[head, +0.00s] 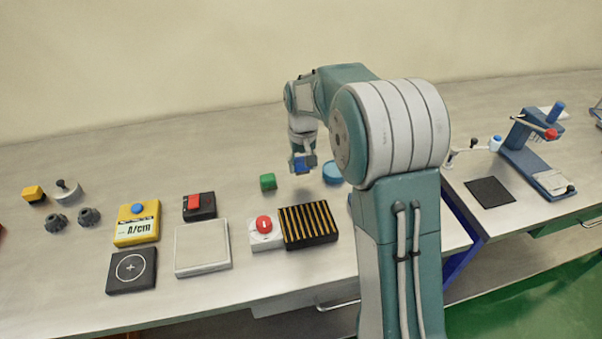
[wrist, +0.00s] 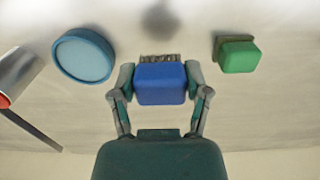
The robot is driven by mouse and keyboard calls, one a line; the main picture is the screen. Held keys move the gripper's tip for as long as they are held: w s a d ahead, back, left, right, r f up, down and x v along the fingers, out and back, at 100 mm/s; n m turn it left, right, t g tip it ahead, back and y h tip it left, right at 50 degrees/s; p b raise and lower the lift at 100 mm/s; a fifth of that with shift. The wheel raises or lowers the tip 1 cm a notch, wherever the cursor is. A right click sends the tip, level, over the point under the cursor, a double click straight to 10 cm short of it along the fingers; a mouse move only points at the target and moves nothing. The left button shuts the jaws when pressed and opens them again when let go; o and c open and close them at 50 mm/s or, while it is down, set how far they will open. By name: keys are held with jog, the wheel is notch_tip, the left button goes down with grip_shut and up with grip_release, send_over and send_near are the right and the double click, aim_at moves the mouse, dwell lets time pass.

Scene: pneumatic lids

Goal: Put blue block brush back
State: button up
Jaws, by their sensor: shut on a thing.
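A blue block brush (wrist: 160,84) with short bristles along one edge is between the fingers of my gripper (wrist: 160,94) in the wrist view. In the head view the blue block (head: 303,163) hangs under my gripper (head: 302,166), above the table, with a shadow below it. My gripper is shut on the block's two sides. A green block brush (head: 268,182) stands on the table to the left of my gripper in the head view; in the wrist view it is on the right (wrist: 238,55). A round blue dish or lid (head: 333,173) lies to the right, partly behind my arm.
A black tray with yellow stripes (head: 308,225) and a white box with a red button (head: 264,232) are in front. A pale flat plate (head: 203,248), a red-switch box (head: 199,206) and a yellow box (head: 137,223) are further left. The back of the table is clear.

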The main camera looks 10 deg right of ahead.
aim_at(302, 174)
jog(key=shift+w+f, duration=0.35)
jog(key=shift+f, duration=1.55)
jog(key=shift+f, duration=0.1)
jog(key=o, duration=1.1)
